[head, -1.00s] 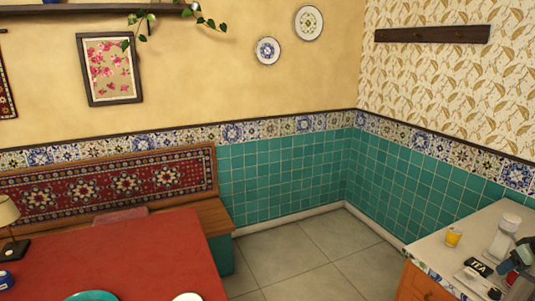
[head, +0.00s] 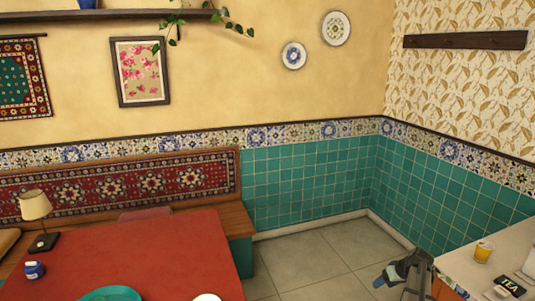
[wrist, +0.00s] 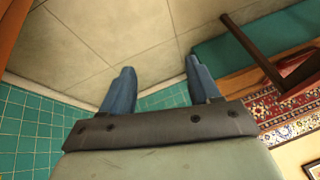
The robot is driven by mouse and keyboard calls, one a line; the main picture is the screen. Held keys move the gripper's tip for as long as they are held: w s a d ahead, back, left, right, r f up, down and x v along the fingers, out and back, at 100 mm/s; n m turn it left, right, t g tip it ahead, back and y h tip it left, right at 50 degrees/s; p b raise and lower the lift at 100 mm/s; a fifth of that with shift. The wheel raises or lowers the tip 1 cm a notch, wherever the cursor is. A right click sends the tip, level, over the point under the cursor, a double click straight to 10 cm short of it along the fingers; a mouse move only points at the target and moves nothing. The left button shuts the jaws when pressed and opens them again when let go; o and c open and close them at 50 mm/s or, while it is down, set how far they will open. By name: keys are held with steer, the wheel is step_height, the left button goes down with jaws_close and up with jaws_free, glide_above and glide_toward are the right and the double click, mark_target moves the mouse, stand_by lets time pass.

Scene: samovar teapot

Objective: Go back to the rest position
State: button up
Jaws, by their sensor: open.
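My gripper (head: 384,277) shows at the lower right of the head view, in front of the floor and just left of the counter. In the wrist view its two blue fingers (wrist: 158,85) stand wide apart with nothing between them. The gripper is open and empty. Behind the fingers the wrist view shows floor tiles and teal wall tiles.
The counter (head: 465,262) at the right bears a yellow cup (head: 483,251) and a black TEA box (head: 509,286). The red table (head: 160,250) at the left holds a lamp (head: 36,214), a blue jar (head: 34,270) and a teal plate (head: 112,294). Floor (head: 310,258) between them is clear.

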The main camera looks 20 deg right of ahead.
steer(key=s+a+f+g+y, duration=0.1)
steer(key=s+a+f+g, duration=0.15)
steer(key=a+f, duration=0.7)
steer(key=s+a+f+g, duration=0.25)
steer(key=a+f, duration=0.25)
steer(key=a, duration=0.9)
steer(key=s+a+f+g+y, duration=0.1)
steer(key=s+a+f, duration=0.2)
steer(key=a+f, duration=0.7)
steer(key=s+a+f+n+g+h, duration=0.1)
steer(key=s+a+f+g+h, duration=0.1)
steer(key=s+a, duration=0.7)
steer(key=s+a+f+n+g+h, duration=0.1)
steer(key=s+a+g, duration=0.3)
steer(key=s+a, duration=0.5)
steer(key=shift+s+f+h, duration=0.4)
steer(key=shift+s+f, duration=0.4)
steer(key=shift+s, duration=2.7)
steer(key=shift+a, duration=0.1)
